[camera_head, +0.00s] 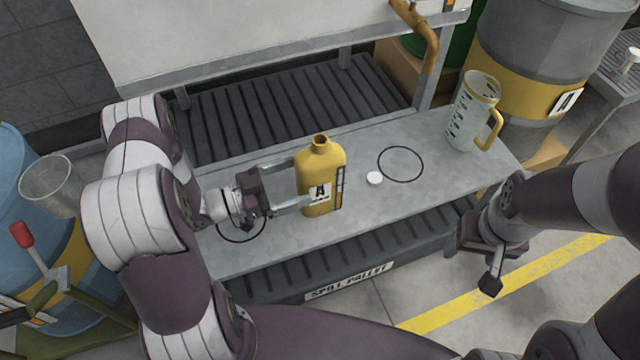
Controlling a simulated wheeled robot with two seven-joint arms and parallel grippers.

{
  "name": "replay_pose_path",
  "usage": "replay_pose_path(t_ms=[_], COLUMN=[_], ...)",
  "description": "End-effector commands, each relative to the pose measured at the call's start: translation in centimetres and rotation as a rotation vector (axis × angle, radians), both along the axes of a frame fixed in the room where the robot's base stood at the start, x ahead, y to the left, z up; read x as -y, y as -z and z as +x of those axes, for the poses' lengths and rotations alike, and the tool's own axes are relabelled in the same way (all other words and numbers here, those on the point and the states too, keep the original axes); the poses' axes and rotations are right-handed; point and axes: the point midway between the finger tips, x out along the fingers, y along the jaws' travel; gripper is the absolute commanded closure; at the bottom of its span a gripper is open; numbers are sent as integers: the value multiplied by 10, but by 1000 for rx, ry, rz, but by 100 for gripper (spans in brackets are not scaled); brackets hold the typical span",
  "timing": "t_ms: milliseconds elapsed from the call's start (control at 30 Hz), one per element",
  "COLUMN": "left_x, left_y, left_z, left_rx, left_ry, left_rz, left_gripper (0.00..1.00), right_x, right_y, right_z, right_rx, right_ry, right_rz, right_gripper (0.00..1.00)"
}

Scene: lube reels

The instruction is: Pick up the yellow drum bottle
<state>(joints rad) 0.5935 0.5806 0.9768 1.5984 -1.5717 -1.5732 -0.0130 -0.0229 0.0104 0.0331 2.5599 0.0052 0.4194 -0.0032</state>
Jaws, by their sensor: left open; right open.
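The yellow drum bottle (314,168) stands upright on the grey metal shelf (440,170), its neck open at the top and a white "A" label on its front. My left gripper (288,190) is at the bottle's left side, with its fingers open and pointing right. One finger reaches in front of the bottle's lower left and the other is at its upper left, partly behind it. I cannot tell whether either finger touches it. My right gripper (478,268) is open and empty, off the shelf's front right edge above the floor.
A white cap (374,178) lies right of the bottle, beside a black circle outline (400,164). A clear measuring jug (473,112) with a yellow handle stands at the shelf's right end. A spill pallet (345,280) is below. A grey drum (540,60) stands behind right.

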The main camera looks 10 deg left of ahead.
Motion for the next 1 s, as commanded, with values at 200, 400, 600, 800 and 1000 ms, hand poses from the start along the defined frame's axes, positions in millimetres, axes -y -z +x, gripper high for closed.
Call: replay_pose_path(t_ms=[200,400,600,800,1000], left_x=[26,54,57,57,57], left_y=[4,2,-1,0,-1], left_z=[15,33,36,36,36], left_rx=[1,1,0,0,2], left_ry=[4,2,-2,-2,-2], left_rz=[2,3,2,2,3], left_gripper=[2,2,2,47,88], right_x=[0,0,0,0,0], right_y=[16,28,27,27,27], right_z=[0,0,0,0,0], right_rx=[0,-1,0,-1,-1], right_ry=[0,0,0,0,0], right_rz=[0,0,0,0,0], right_gripper=[32,32,32,32,32])
